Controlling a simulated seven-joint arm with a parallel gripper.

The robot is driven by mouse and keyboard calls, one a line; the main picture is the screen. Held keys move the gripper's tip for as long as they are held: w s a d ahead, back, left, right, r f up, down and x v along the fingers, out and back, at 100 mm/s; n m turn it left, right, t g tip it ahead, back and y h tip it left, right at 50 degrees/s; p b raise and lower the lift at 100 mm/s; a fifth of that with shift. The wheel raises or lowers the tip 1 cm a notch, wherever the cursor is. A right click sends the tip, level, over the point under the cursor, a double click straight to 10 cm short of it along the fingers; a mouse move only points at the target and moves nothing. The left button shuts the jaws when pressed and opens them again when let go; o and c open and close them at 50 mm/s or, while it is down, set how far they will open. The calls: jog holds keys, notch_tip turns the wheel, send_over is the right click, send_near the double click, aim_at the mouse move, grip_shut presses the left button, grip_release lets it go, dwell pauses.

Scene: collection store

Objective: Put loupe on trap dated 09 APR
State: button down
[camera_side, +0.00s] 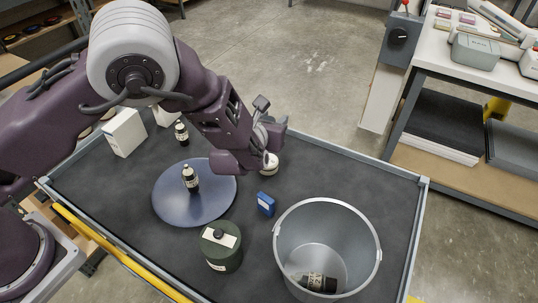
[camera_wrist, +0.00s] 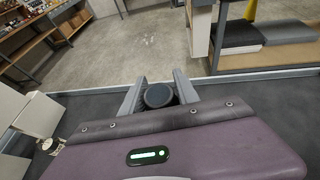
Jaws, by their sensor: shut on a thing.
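My gripper (camera_wrist: 158,98) is shut on a dark round piece with a grey-blue face (camera_wrist: 159,95), which sits between its two grey fingers; it may be the loupe. In the side view my gripper (camera_side: 270,128) is over the far side of the dark tabletop, and the held piece is hard to make out there. Two white box-like things, a nearer one (camera_side: 124,132) and a farther one (camera_side: 165,114), stand at the far left. They may be traps. No date reading 09 APR is legible in either view.
A blue round disc (camera_side: 168,207) bears a dark labelled bottle (camera_side: 191,179). Another bottle (camera_side: 181,132) stands behind. A green canister (camera_side: 222,254), blue box (camera_side: 266,204), cream round object (camera_side: 270,164) and grey bucket (camera_side: 287,226) with a bottle inside (camera_side: 318,283) occupy the table.

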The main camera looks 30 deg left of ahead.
notch_tip(320, 180, down, 8)
jog(key=shift+f, duration=0.2)
jog(key=shift+f, duration=0.1)
jog(key=c, duration=0.9)
grip_release()
